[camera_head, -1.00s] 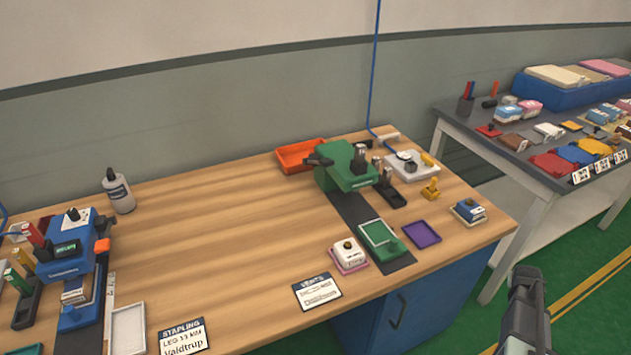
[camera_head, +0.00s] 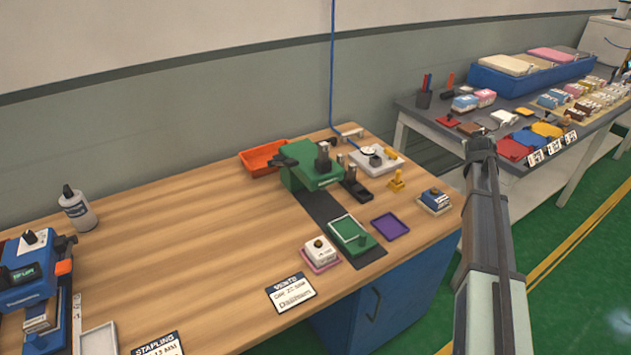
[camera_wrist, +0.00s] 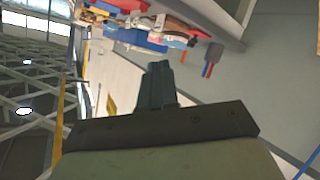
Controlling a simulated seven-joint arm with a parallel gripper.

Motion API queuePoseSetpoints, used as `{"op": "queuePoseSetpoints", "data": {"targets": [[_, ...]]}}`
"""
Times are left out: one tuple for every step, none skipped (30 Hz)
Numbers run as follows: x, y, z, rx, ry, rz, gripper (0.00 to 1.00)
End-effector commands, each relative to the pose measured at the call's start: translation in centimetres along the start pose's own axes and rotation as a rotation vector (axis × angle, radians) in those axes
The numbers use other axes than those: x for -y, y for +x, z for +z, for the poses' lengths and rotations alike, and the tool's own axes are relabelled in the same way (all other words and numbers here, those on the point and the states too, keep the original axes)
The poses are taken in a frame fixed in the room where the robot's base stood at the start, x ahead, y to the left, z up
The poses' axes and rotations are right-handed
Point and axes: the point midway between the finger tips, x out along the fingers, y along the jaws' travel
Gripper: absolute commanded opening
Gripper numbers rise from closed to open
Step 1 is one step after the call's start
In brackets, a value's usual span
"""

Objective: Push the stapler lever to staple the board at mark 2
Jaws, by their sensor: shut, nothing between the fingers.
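The blue stapler (camera_head: 28,275) stands at the left edge of the body camera view, partly cut off. A black handle (camera_head: 66,243) and an orange knob (camera_head: 63,267) are on its right side. A pale board-like piece (camera_head: 42,316) lies in its front part; mark 2 cannot be made out. A white scale strip (camera_head: 76,312) runs beside it. My gripper (camera_head: 480,150) is far to the right, beyond the bench's right edge. In the wrist view, my gripper (camera_wrist: 158,75) is shut and empty.
A green machine (camera_head: 312,165) stands on the wooden bench (camera_head: 190,220), with an orange tray (camera_head: 262,158), a green tray (camera_head: 350,232) and a purple tray (camera_head: 390,226) around it. A bottle (camera_head: 77,210) stands behind the stapler. A grey table (camera_head: 440,125) with goods stands at right. The bench middle is clear.

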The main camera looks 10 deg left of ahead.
Motion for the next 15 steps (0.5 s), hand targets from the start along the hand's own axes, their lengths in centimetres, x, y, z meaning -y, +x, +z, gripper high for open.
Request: {"op": "queuePoseSetpoints", "data": {"targets": [[1.9, -0.4, -2.0, -0.008, 0.003, -0.020, 0.00], [2.8, -0.7, -2.9, -0.010, 0.006, -0.029, 0.00], [4.2, -1.2, -4.1, -0.013, 0.010, -0.044, 0.00], [5.2, -1.5, -4.9, -0.012, 0.012, -0.055, 0.00], [6.3, -1.9, -5.8, -0.013, 0.014, -0.066, 0.00], [7.7, -2.4, -6.8, -0.013, 0.018, -0.081, 0.00], [8.8, -2.8, -7.6, -0.012, 0.021, -0.092, 0.00], [9.8, -3.2, -8.3, -0.012, 0.024, -0.103, 0.00], [11.3, -3.8, -9.2, -0.011, 0.026, -0.119, 0.00], [12.3, -4.3, -9.9, -0.008, 0.028, -0.130, 0.00], [13.4, -4.8, -10.5, -0.007, 0.030, -0.142, 0.00], [14.8, -5.4, -11.3, -0.003, 0.033, -0.157, 0.00], [16.0, -5.9, -12.0, -0.002, 0.035, -0.169, 0.00], [17.0, -6.5, -12.6, 0.001, 0.037, -0.180, 0.00], [18.5, -7.2, -13.4, 0.005, 0.038, -0.196, 0.00]]}}
